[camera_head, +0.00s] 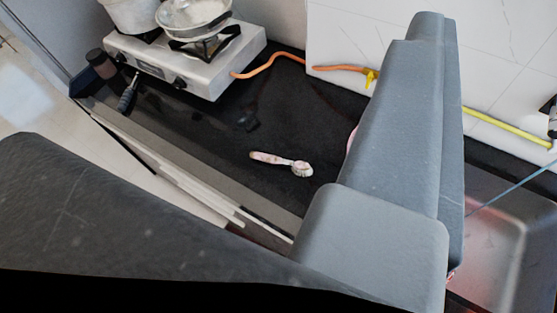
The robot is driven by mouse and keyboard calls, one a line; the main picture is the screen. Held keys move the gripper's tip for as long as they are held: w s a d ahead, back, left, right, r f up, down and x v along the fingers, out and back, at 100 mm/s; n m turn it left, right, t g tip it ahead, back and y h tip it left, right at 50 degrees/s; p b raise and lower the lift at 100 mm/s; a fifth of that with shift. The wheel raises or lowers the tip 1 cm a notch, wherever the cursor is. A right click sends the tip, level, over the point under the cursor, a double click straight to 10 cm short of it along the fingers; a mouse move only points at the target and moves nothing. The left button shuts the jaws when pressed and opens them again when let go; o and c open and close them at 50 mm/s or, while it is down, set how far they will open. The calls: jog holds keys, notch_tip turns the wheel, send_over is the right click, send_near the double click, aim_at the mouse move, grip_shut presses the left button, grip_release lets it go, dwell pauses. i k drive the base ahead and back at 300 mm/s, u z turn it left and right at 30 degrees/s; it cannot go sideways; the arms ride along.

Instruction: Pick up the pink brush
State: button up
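A small pale pink, brush-like thing (272,158) lies on the black counter, left of my gripper. Its handle points left and its rounded, whitish end is at the right. I take it for the pink brush, but it is small in view. My gripper (428,30) is the large grey shape right of it, well apart from it in the picture. The fingers overlap from this angle, so I cannot see whether there is a gap between them. A sliver of another pink thing (351,141) shows at the gripper's left edge; the rest is hidden.
A silver gas stove (190,72) with a pan (193,14) and a pot (135,12) stands at upper left. An orange hose (270,66) runs along the white tiled wall. A sink (510,235) is at right.

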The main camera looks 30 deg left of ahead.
aim_at(301, 167)
jog(key=u, duration=1)
jog(key=i, duration=0.6)
jog(key=u, duration=1.45)
jog(key=k, duration=0.1)
jog(key=z, duration=2.65)
jog(key=k, duration=0.8)
jog(key=u, duration=0.2)
jog(key=i, duration=0.65)
jog(key=z, duration=0.1)
